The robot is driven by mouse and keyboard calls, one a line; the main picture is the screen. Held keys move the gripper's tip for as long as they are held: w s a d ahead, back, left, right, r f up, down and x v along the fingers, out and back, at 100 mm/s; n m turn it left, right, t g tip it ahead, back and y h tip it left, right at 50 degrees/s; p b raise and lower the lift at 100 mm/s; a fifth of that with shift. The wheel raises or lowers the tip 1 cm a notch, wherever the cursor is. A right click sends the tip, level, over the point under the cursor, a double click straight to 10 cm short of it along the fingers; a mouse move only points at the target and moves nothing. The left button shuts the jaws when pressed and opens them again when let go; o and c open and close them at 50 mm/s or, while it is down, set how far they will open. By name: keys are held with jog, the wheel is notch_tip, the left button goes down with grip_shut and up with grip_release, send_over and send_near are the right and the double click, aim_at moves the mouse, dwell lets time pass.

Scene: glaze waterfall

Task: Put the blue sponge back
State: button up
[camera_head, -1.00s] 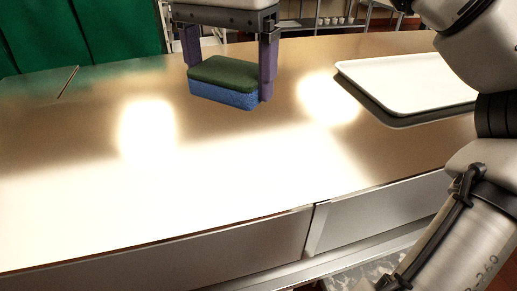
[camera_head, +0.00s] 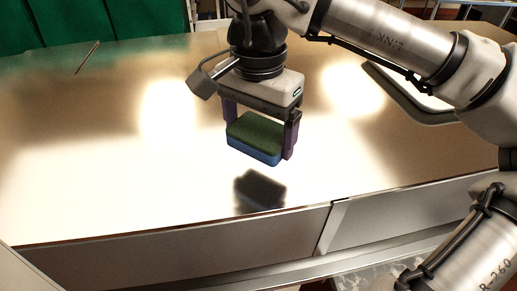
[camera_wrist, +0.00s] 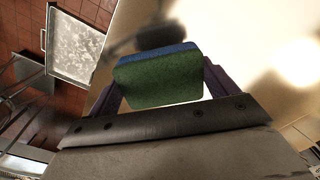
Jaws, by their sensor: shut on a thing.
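The blue sponge (camera_head: 254,157) has a green top layer and a blue lower layer. In the head view my gripper (camera_head: 259,140) is shut on it, one purple finger at each end. The sponge is held level above the shiny metal counter (camera_head: 90,190), with a dark reflection or shadow below it near the front edge. In the wrist view the green face of the sponge (camera_wrist: 160,78) fills the space between the fingers, and a strip of blue shows beyond it.
A white tray (camera_head: 432,101) lies at the right of the counter, partly hidden by my arm. A thin stick-like thing (camera_head: 88,57) is at the back left. The counter's left and middle are clear. In the wrist view a metal tray-like surface (camera_wrist: 75,46) stands below, beyond the counter's edge.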

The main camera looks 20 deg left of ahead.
aim_at(258, 149)
jog(key=shift+f+p, duration=0.4)
jog(key=shift+f, duration=2.3)
jog(key=shift+f, duration=0.2)
jog(key=o, duration=0.7)
jog(key=shift+w, duration=0.1)
jog(key=shift+r, duration=0.15)
jog(key=shift+r, duration=0.65)
notch_tip(258, 149, up, 11)
jog(key=b, duration=0.2)
jog(key=shift+b, duration=0.3)
